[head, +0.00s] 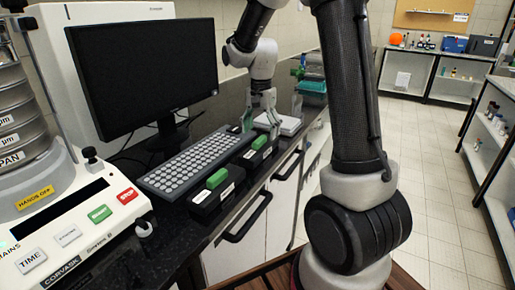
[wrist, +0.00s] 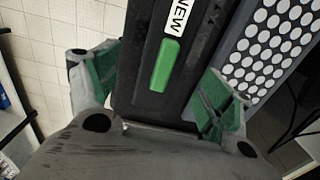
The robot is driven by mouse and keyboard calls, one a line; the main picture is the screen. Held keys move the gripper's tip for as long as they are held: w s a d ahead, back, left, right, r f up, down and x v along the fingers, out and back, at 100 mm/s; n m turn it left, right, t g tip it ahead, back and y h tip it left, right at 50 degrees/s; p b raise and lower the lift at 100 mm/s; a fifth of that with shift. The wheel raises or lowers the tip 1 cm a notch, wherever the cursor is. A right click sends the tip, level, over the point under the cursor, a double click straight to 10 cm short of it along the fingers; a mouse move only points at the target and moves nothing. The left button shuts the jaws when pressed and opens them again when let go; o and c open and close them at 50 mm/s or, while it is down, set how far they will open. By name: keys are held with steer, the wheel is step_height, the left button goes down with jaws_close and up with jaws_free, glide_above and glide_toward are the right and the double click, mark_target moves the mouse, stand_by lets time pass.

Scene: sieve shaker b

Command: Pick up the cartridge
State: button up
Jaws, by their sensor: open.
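A black cartridge with a green grip and a white label stands on the dark bench beside the keyboard; this far cartridge (head: 246,158) is just in front of my gripper in the head view. In the wrist view a black cartridge (wrist: 149,60) with a green grip (wrist: 165,66) and a label reading NEW lies between my fingers. My gripper (head: 262,121) is open, with one green-padded finger on each side of the cartridge in the wrist view (wrist: 160,86). I cannot tell whether the fingers touch it. A second black cartridge (head: 207,203) with a green grip is nearer.
A grey keyboard (head: 190,162) lies left of the cartridges, with a monitor (head: 145,70) behind it. The sieve shaker (head: 75,215) stands at the left. A white device (head: 288,124) is beyond my gripper. The bench's front edge has black handles below it. The floor at right is clear.

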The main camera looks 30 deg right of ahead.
mark_target(260, 139)
steer(key=f, duration=0.6)
steer(key=shift+w+f, duration=0.25)
steer(key=shift+w, duration=0.1)
steer(key=c, duration=1.4)
